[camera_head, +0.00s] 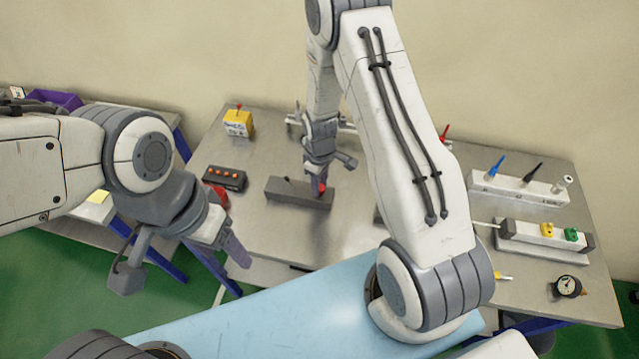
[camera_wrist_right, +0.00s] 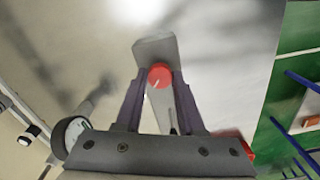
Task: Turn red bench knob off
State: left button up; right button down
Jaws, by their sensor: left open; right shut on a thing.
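The red knob (camera_head: 319,187) sits at the right end of a grey bar-shaped block (camera_head: 290,196) on the metal bench. My right gripper (camera_head: 319,178) reaches down to it and is shut on it. In the right wrist view the round red knob (camera_wrist_right: 160,76) lies between the two fingers of the right gripper (camera_wrist_right: 160,88), with a short pale mark on its face. The grey block (camera_wrist_right: 155,48) runs beneath it there. My left gripper (camera_head: 236,250) is open and empty, in front of the bench's left part, apart from the knob.
A black box with orange buttons (camera_head: 225,178) and a yellow block (camera_head: 239,123) stand left on the bench (camera_head: 250,225). A white block with levers (camera_head: 515,192), a white block with yellow and green knobs (camera_head: 540,238) and a gauge (camera_head: 567,287) stand right. My right arm hides the middle.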

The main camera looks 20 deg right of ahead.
jog(key=m+b, duration=0.2)
jog(key=m, duration=0.2)
jog(key=shift+f, duration=0.1)
jog(key=m+b, duration=0.1)
jog(key=m, duration=0.3)
jog(key=shift+m, duration=0.4)
jog(key=m+b, duration=0.1)
jog(key=m, duration=0.3)
jog(key=shift+b, duration=0.3)
jog(key=shift+m+b, duration=0.4)
jog(key=shift+m, duration=2.1)
jog(key=c, duration=0.5)
grip_release()
